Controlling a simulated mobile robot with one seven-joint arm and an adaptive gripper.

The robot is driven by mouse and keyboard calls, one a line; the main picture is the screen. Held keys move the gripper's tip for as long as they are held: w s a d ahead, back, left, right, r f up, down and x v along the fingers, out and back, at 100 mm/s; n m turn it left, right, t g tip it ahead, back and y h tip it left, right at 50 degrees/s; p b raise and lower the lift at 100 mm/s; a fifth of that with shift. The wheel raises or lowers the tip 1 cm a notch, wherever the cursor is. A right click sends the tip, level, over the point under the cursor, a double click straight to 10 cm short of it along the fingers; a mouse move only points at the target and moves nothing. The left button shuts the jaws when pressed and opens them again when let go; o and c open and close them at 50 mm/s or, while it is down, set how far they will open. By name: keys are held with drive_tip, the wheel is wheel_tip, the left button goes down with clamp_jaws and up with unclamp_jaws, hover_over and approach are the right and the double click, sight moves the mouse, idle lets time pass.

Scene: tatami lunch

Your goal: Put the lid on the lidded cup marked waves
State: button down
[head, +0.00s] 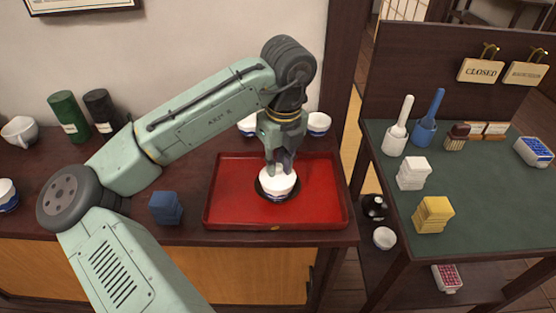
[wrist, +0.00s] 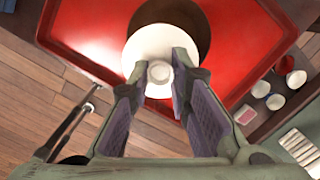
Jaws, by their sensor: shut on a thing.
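My gripper (head: 283,164) is shut on the small round knob of a white lid (wrist: 135,55), with one finger on each side of the knob. In the head view the lid is over a white cup (head: 278,194) with a dark band, which stands on a round dark saucer (head: 262,195) on the red tray (head: 325,200). I cannot tell whether the lid rests on the rim or is slightly above it. The lid hides the cup in the wrist view, where the dark saucer (wrist: 195,15) shows beyond the lid. The cup's marking is not readable.
Two white cups with blue bands, one at left (head: 248,124) and one at right (head: 318,124), stand behind the tray. A blue block (head: 166,208) is left of it. A green-topped table (head: 480,190) with several items stands at right. The tray's right side is clear.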

drive_tip(key=c, duration=1.4)
unclamp_jaws()
drive_tip(key=shift+o, duration=0.2)
drive_tip(key=o, duration=0.4)
drive_tip(key=shift+c, duration=0.2)
drive_tip(key=shift+r+p, duration=3)
drive_tip(key=shift+r, duration=0.05)
drive_tip(key=shift+c, duration=0.5)
